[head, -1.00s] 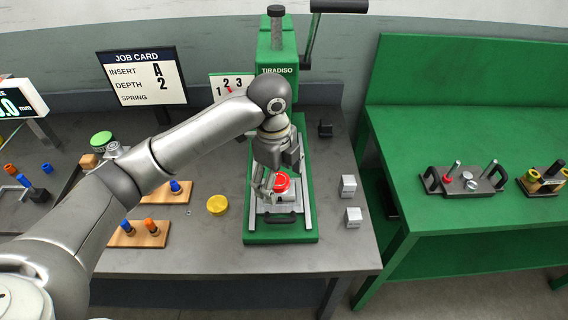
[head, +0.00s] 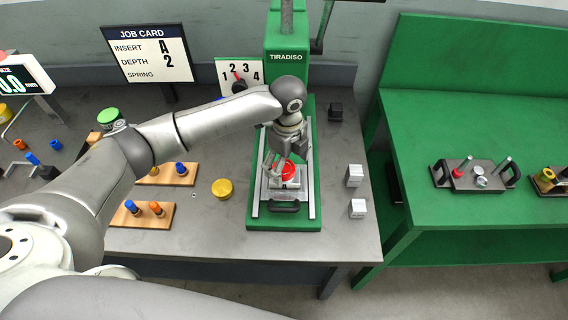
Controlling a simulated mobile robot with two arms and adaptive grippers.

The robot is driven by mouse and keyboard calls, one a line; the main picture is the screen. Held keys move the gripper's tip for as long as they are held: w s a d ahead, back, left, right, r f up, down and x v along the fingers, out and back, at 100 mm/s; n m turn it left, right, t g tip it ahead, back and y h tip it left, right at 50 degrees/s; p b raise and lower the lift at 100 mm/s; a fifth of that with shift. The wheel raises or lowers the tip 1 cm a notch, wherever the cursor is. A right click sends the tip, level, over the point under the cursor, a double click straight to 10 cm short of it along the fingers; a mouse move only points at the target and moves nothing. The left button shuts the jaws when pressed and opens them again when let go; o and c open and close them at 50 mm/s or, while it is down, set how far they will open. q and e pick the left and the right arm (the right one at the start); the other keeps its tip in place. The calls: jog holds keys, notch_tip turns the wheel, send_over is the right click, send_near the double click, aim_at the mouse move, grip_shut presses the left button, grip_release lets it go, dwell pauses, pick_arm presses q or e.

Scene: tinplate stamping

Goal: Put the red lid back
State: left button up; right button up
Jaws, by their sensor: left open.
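The red lid (head: 288,169) sits over the light metal holder on the sliding bed (head: 284,190) of the green press (head: 287,52). My left gripper (head: 277,166) reaches down from above, at the left and rear of the lid, with its fingers open close to it. Whether a finger touches the lid is too small to tell. The gripper hides part of the lid's left side and the bed behind it. My right gripper is out of view.
A yellow round lid (head: 222,188) and wooden peg blocks (head: 141,214) lie left of the press. Two pale blocks (head: 355,176) stand to its right. A green lid (head: 108,117) is by my left arm. A green bench (head: 470,130) stands at right.

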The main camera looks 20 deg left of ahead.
pick_arm(q)
jog(key=shift+s+f, duration=0.15)
jog(key=shift+f, duration=0.55)
jog(key=shift+a+f, duration=0.1)
jog(key=shift+f, duration=0.05)
jog(key=shift+c, duration=0.5)
jog(key=c, duration=0.8)
jog(key=shift+c, duration=0.2)
